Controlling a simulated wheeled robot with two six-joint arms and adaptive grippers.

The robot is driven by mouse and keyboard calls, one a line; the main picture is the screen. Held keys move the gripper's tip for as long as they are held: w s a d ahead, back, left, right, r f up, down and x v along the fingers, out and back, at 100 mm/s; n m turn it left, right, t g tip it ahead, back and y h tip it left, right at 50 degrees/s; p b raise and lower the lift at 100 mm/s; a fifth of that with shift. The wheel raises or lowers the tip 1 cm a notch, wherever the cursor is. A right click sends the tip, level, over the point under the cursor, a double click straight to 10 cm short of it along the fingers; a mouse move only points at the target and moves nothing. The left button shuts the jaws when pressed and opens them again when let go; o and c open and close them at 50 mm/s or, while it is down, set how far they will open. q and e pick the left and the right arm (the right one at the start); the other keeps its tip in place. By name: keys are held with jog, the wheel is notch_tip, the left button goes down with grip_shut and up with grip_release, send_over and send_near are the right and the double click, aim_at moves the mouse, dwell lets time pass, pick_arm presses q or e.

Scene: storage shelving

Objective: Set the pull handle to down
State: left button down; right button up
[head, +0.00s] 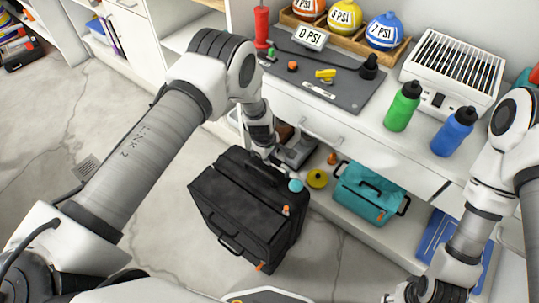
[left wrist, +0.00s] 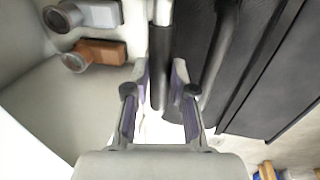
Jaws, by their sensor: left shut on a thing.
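A black suitcase (head: 240,205) stands on the floor in front of the low shelf, a carry handle on its top. My left gripper (head: 268,158) is at the suitcase's far top edge. In the left wrist view its two fingers (left wrist: 160,100) are shut on the dark bar of the pull handle (left wrist: 160,65). The bar runs close beside the suitcase body (left wrist: 260,60). The arm and gripper hide most of the pull handle in the head view, so its height is hard to tell. My right gripper (head: 425,292) is low at the bottom right, far from the suitcase.
Floor to the left is clear.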

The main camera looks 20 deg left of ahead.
pick_arm(q)
jog(key=c, duration=1.3)
grip_release()
jog(key=shift+s+f, duration=0.1)
jog(key=shift+f, duration=0.1)
jog(key=o, duration=0.3)
jog(key=shift+f, duration=0.1)
jog(key=shift+o, duration=0.2)
jog(key=shift+f, duration=0.1)
jog(key=shift+w, duration=0.2)
jog(key=shift+s+r, duration=0.1)
jog(key=shift+r, duration=0.3)
jog(key=v, duration=1.1)
jog(key=shift+r, duration=0.15)
